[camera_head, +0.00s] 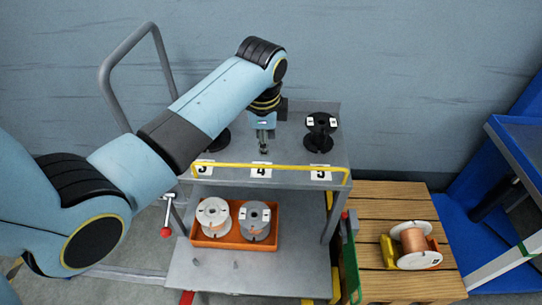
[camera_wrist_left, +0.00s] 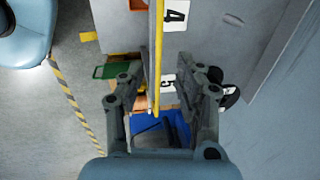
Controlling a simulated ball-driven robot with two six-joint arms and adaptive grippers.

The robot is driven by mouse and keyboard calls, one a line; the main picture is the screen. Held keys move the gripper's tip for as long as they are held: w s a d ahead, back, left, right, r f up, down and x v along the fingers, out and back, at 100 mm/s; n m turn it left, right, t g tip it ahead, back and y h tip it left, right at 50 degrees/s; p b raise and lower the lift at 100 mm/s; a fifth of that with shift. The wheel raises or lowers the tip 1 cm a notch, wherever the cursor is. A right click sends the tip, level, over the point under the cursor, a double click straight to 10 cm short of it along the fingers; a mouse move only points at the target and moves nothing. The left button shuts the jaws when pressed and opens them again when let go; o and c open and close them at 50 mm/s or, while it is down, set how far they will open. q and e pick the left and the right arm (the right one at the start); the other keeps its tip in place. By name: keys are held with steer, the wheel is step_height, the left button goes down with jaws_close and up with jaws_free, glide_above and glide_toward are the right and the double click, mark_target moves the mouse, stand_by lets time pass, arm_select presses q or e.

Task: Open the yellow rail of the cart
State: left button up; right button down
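The grey cart (camera_head: 190,268) stands in the middle of the head view. Its yellow rail (camera_head: 282,168) runs across the front edge of the top shelf, above labels 3, 4 and 5, with bent-down ends. My left gripper (camera_head: 264,150) points down around the middle of the rail, near label 4. In the left wrist view the gripper (camera_wrist_left: 163,58) has its fingers apart and the rail (camera_wrist_left: 157,45) runs lengthwise between them. Neither finger clearly touches it. My right gripper is not in view.
A black spool holder (camera_head: 320,131) stands on the top shelf; another is partly hidden by my arm. An orange bin (camera_head: 234,243) with two spools sits on the lower shelf. A wooden pallet (camera_head: 395,200) with a copper spool (camera_head: 412,240) lies right. The wall is close behind.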

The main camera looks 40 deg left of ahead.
mark_target(266, 167)
arm_select(q)
steer(key=f, duration=0.3)
steer(key=w+f+b, duration=0.1)
steer(key=f, duration=0.2)
steer(key=a+f+b, duration=0.1)
steer(key=f, duration=0.2)
steer(key=shift+w+f, duration=0.15)
steer(key=shift+w+a+f+b, duration=0.1)
steer(key=shift+f+b, duration=0.2)
steer(key=shift+f, duration=0.05)
jaws_close()
